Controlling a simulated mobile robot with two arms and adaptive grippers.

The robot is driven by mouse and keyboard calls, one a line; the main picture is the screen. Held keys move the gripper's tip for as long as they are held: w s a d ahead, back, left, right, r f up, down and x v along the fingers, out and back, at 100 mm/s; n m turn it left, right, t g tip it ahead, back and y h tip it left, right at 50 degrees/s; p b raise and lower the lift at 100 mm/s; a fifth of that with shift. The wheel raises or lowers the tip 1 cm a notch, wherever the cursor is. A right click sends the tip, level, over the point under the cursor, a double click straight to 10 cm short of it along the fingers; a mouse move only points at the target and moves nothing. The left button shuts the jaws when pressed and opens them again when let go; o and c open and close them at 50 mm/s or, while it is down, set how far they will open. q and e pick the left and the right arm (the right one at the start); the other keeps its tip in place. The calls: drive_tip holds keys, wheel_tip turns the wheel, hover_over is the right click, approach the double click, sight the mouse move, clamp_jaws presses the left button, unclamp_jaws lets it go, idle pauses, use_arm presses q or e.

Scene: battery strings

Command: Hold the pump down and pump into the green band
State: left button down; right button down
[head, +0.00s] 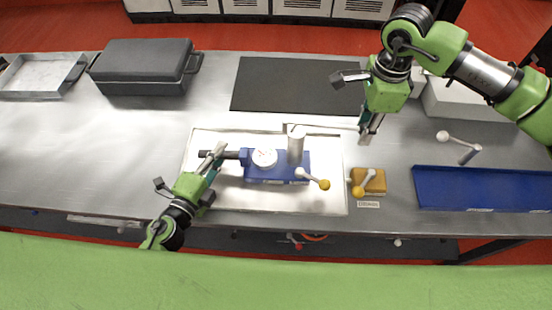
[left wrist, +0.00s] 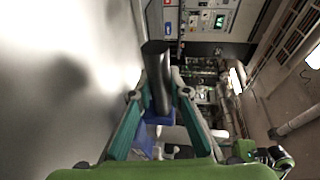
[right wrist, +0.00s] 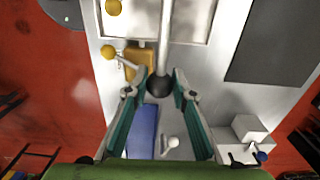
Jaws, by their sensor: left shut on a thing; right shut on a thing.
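The blue hand pump (head: 277,167) sits on a pale tray (head: 325,203) on the steel bench, with a round white gauge (head: 264,158) on top. I cannot read the needle or a green band at this size. My left gripper (head: 218,156) is shut on the dark bar (left wrist: 157,75) at the pump's left end. My right gripper (head: 366,127) is shut on the far end of the long pump lever (head: 325,130). In the right wrist view the lever's dark knob (right wrist: 159,86) sits between the fingertips. The lever runs left to the pump's grey upright cylinder (head: 296,145).
A yellow-knobbed lever (head: 313,179) stands at the pump's front. A brown block (head: 373,181) with another yellow-knobbed lever lies right of the tray. A blue tray (head: 480,190) is further right. A black mat (head: 295,86) and a dark lidded case (head: 145,66) lie behind.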

drive_tip(key=shift+w+r, duration=0.1)
drive_tip(key=shift+r, duration=2)
drive_tip(key=shift+a+r, duration=0.1)
drive_tip(key=shift+r, duration=0.5)
drive_tip(key=shift+d+f, duration=0.25)
drive_tip(key=shift+f, duration=0.7)
drive_tip(key=shift+s+f, duration=0.2)
drive_tip(key=shift+f, duration=0.9)
drive_tip(key=shift+a+f, duration=0.1)
drive_tip(key=shift+f, duration=0.15)
drive_tip(key=shift+a+f, duration=0.2)
drive_tip(key=shift+f, duration=0.85)
drive_tip(key=shift+a+f, duration=0.15)
drive_tip(key=shift+f, duration=0.85)
